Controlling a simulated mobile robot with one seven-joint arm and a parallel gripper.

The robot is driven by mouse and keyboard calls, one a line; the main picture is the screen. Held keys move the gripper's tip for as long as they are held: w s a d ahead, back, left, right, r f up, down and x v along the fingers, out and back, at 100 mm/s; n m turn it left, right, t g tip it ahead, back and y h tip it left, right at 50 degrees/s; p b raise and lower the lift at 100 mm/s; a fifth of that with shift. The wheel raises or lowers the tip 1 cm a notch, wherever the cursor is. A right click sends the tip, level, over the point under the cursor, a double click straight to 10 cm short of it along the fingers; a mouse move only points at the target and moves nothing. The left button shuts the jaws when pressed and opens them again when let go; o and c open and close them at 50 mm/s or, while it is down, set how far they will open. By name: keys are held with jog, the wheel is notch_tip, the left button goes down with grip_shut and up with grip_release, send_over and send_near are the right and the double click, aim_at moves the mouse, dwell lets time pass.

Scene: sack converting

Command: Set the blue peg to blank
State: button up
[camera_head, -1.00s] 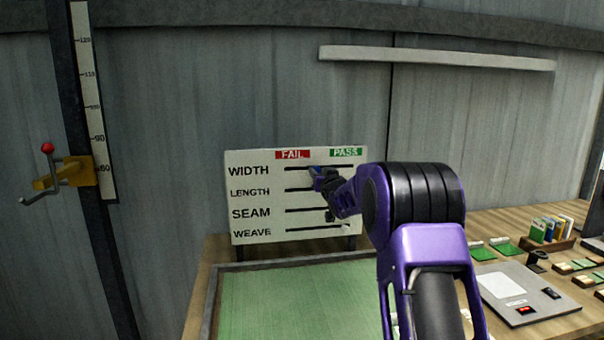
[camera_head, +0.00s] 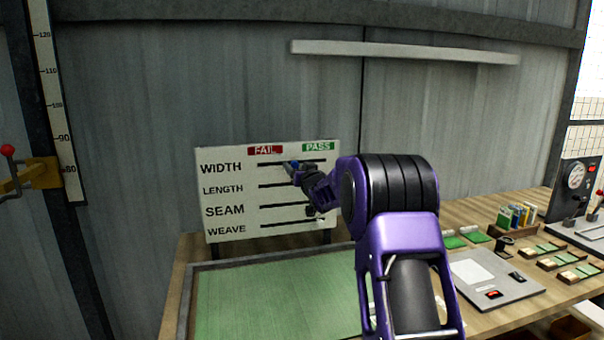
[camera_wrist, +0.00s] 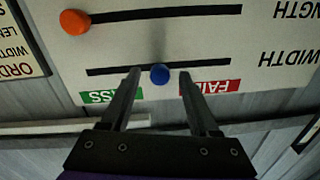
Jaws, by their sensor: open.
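The white board (camera_head: 215,221) has rows marked WIDTH, LENGTH, SEAM and WEAVE, with FAIL at the left and PASS at the right. The blue peg (camera_wrist: 160,74) is in the WIDTH slot (camera_wrist: 103,71), near its middle, between the red FAIL and green PASS labels. The wrist view shows the board upside down. My gripper (camera_wrist: 159,72) is open, with one finger on each side of the blue peg and a gap on both sides. In the head view my gripper (camera_head: 297,172) is at the WIDTH row and partly covers the peg.
An orange peg (camera_wrist: 75,22) sits at the PASS end of the LENGTH slot. A green mat (camera_head: 270,300) lies below the board. A grey panel (camera_head: 490,278), coloured booklets (camera_head: 516,215) and small trays stand on the bench at right. A pale rail (camera_head: 400,51) is on the wall above.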

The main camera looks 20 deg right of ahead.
jog(key=s+b, duration=0.1)
jog(key=s, duration=1.6)
jog(key=shift+s+d+b, duration=0.15)
jog(key=shift+d+b, duration=0.15)
jog(key=shift+d, duration=0.15)
